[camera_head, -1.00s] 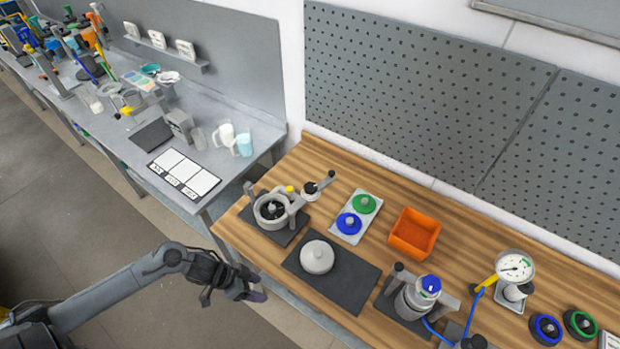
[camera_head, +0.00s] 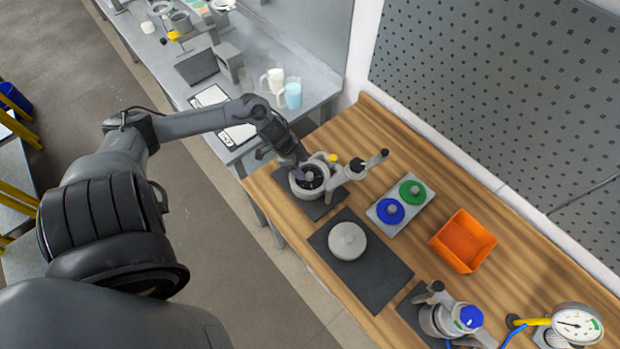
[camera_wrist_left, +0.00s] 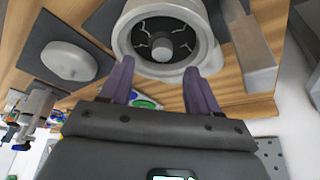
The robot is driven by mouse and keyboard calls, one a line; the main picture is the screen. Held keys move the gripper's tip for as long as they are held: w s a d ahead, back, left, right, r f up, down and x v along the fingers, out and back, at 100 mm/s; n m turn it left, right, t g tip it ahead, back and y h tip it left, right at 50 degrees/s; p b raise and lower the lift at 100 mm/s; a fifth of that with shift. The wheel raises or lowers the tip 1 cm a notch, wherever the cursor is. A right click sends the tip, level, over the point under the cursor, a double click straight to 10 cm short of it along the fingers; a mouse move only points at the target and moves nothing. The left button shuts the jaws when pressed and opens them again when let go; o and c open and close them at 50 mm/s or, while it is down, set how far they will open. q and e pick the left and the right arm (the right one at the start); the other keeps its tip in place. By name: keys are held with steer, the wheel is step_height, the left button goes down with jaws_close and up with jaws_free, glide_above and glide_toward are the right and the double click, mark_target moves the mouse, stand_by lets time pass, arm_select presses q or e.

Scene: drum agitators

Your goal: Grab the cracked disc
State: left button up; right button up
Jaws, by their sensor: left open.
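The cracked disc (camera_wrist_left: 160,40) is dark with pale crack lines and a central knob. It sits inside a round grey housing (camera_wrist_left: 126,32) that stands on a dark mat at the left end of the wooden bench; it also shows in the head view (camera_head: 314,182), partly covered by my gripper. My left gripper (camera_wrist_left: 158,82) is open and empty, with purple fingertips. In the left wrist view the fingers point toward the housing, one to each side of the disc's knob, apart from it. In the head view the left gripper (camera_head: 301,166) is over the housing. My right gripper is not in view.
A grey lid (camera_head: 347,241) rests on a dark mat (camera_head: 385,275). A tray holds a blue knob disc (camera_head: 390,211) and a green one (camera_head: 412,191). An orange bin (camera_head: 463,241) and a gauge (camera_head: 577,325) stand further right. A handle arm (camera_head: 375,160) sticks out beside the housing.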

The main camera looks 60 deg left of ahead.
mark_target(309, 175)
arm_select(q)
steer(key=shift+x, duration=2.95)
steer(key=shift+w+a, duration=0.1)
steer(key=shift+a, duration=0.05)
jaws_close()
